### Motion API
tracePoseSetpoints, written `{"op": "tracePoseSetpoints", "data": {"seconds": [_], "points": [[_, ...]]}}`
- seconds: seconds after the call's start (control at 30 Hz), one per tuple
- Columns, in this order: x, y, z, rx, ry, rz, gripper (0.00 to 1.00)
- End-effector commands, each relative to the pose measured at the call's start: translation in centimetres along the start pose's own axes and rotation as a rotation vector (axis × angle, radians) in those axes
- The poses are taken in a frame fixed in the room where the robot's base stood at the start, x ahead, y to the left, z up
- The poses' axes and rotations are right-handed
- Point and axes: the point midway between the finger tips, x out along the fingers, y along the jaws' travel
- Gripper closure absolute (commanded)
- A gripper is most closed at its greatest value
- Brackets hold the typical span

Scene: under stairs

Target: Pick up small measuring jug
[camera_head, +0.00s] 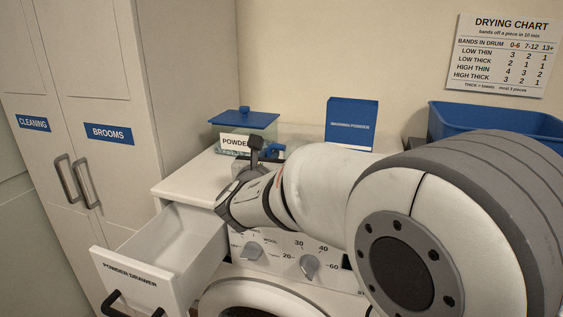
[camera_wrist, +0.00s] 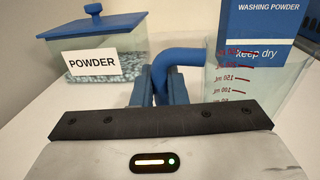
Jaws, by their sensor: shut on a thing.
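The small measuring jug (camera_wrist: 225,85) is clear, with red volume marks and a blue handle (camera_wrist: 190,56). It stands out at the right of the wrist view, in front of the washing powder box. My gripper (camera_wrist: 158,88) is shut on the jug's handle, at the left of the jug body. The jug's base is hidden behind my gripper housing, so I cannot tell whether it touches the top below. In the head view my gripper (camera_head: 262,152) is over the washer top, and my arm hides most of the jug.
A clear powder box (camera_wrist: 105,45) with a blue lid stands left of the jug. The blue washing powder box (camera_head: 352,122) is behind. The powder drawer (camera_head: 165,250) is pulled open at the washer's front left. A blue bin (camera_head: 490,118) is at the back right.

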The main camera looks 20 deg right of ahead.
Motion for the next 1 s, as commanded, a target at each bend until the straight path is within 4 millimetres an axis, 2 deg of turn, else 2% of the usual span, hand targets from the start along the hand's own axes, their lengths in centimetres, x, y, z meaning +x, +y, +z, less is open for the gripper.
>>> {"op": "tracePoseSetpoints", "data": {"seconds": [0.37, 1.0], "points": [[0.0, 0.1, 1.7, 0.003, -0.003, 0.000, 1.00], [-0.1, 0.1, 7.9, 0.002, -0.001, 0.003, 1.00]]}}
